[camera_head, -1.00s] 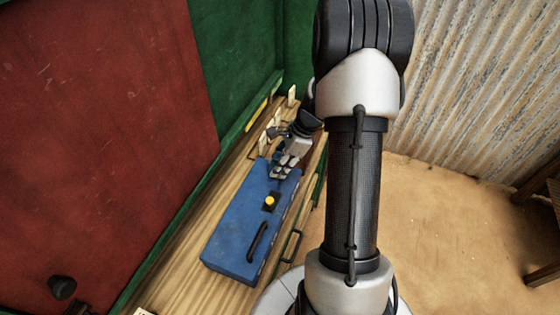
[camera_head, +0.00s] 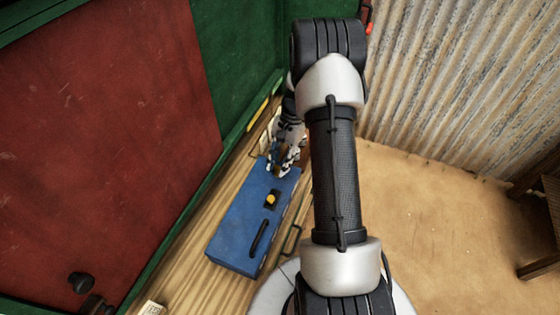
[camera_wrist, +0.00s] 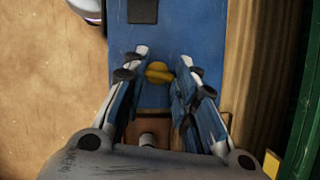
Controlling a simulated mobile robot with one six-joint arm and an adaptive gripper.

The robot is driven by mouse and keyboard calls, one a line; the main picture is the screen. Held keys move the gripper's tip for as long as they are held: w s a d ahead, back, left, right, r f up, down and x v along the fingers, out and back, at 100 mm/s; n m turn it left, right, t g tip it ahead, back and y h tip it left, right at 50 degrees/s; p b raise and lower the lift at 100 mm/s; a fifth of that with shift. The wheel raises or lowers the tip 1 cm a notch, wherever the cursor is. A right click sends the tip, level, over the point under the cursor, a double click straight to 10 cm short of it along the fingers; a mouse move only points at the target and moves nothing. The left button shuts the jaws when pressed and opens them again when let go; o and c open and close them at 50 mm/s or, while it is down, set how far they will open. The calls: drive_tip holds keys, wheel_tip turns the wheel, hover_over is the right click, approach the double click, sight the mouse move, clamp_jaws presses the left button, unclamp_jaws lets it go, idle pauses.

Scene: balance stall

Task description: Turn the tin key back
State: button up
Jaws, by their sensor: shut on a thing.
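The blue tin (camera_head: 238,228) is a long box lying on the wooden counter. Its lid carries a dark square with an orange-yellow knob (camera_head: 271,198) and a black bar handle (camera_head: 259,238). My gripper (camera_head: 279,170) is at the tin's far end, pointing down. In the wrist view my gripper (camera_wrist: 164,62) has its two fingers on either side of a small yellow piece, which looks like the tin key (camera_wrist: 159,72), above the blue lid. The fingers are shut on it. The key's lower part and its exact angle are hidden.
The wooden counter (camera_head: 190,284) runs along a green and red wall (camera_head: 100,130). Small pale cards stand behind the tin. Dark round objects (camera_head: 82,282) are at lower left. A corrugated metal wall (camera_head: 460,80) and open sandy floor (camera_head: 440,225) lie to the right.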

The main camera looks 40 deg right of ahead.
drive_tip(key=shift+n+g, duration=0.4)
drive_tip(key=shift+n, duration=0.7)
drive_tip(key=shift+h, duration=0.3)
drive_tip(key=o, duration=1.1)
drive_tip(key=shift+w, duration=0.1)
drive_tip(key=shift+v, duration=6)
